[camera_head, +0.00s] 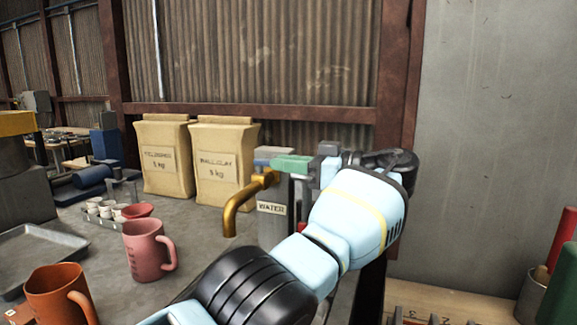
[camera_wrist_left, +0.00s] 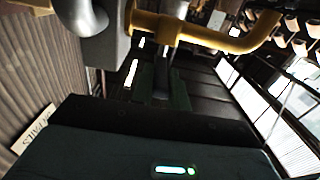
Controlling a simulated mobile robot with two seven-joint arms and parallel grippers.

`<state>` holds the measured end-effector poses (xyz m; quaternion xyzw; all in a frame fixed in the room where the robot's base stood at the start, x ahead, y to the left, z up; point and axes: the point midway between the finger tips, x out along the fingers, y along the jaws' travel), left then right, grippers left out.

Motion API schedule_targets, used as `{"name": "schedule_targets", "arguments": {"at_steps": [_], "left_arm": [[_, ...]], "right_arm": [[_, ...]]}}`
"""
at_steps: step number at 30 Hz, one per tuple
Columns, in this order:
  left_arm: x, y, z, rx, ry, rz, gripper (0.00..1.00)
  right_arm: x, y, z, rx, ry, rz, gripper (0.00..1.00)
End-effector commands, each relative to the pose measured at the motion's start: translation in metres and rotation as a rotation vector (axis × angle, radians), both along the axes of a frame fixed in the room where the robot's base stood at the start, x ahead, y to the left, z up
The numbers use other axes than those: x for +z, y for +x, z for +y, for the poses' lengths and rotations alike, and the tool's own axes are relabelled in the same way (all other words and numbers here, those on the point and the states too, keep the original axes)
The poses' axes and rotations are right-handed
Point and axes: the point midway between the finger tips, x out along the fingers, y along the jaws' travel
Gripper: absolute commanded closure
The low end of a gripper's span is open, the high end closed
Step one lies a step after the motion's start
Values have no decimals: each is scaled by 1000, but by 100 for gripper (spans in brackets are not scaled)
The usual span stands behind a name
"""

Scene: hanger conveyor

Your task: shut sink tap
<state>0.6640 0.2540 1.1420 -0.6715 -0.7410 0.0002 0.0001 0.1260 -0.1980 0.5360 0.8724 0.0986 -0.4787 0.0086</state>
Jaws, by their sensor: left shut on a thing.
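The sink tap (camera_head: 240,199) is a brass-yellow curved spout in the middle of the head view, bending down on its left side. In the left wrist view the yellow pipe (camera_wrist_left: 200,35) crosses the top, and the fingers look dark and unclear. My right gripper is out of view.
Two tan paper bags (camera_head: 167,158) stand behind the tap against the corrugated wall. A pink mug (camera_head: 146,250), an orange mug (camera_head: 58,296) and a grey tray (camera_head: 38,250) are on the worktop to the left. A wooden surface (camera_head: 462,296) lies at the lower right.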

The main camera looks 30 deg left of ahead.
Motion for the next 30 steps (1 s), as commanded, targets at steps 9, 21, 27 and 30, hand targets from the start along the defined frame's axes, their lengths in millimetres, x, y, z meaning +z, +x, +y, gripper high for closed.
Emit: {"name": "schedule_targets", "arguments": {"at_steps": [9, 21, 27, 30], "left_arm": [[1, 0, 0, 3, 1, -2, 100], [0, 0, 0, 2, 0, -1, 62], [0, 0, 1, 2, 0, -1, 62], [0, 0, 2, 2, 0, -1, 62]], "right_arm": [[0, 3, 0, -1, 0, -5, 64], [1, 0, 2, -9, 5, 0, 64], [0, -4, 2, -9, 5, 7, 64], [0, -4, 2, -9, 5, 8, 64]]}}
